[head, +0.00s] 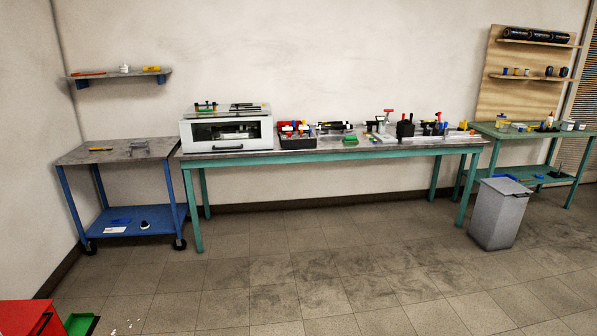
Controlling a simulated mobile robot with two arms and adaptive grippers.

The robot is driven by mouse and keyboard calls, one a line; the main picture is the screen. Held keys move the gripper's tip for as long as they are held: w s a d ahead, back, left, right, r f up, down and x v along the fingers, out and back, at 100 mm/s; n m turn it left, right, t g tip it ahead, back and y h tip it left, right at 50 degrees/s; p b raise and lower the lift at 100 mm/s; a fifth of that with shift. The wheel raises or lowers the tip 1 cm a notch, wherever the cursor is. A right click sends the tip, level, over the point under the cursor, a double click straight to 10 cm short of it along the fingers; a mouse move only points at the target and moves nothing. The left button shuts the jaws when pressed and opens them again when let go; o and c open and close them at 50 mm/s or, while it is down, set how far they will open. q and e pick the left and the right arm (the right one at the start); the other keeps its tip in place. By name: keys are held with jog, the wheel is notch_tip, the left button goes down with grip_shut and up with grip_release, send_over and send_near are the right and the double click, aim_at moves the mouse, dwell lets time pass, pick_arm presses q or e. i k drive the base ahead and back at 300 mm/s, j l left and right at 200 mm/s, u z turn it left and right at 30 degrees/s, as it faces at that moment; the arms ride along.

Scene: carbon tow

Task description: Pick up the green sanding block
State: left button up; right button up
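A small green block (350,140), which looks like the green sanding block, lies near the front edge of the long workbench (330,155), about mid-length. It is too small to make out its details. It sits right of a black tray (297,143) holding red and other coloured items. Neither of my grippers is in view, and nothing is touching the block.
A white machine (226,132) stands on the bench's left end. A blue cart (72,155) stands left, a second green table (560,134) right. A grey bin (498,213) stands on the floor. A red box (25,318) is at lower left. The floor before the bench is clear.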

aim_at(348, 139)
jog(key=i+z, duration=0.15)
jog(key=i, duration=0.45)
jog(key=i+j+z, duration=0.1)
jog(key=i, duration=0.45)
jog(key=i+j+z, duration=0.15)
jog(key=i, duration=0.45)
jog(key=i+l+z, duration=0.15)
jog(key=i+z, duration=0.15)
jog(key=i, duration=0.7)
jog(key=i+z, duration=0.35)
jog(key=i, duration=0.65)
jog(key=j, duration=0.1)
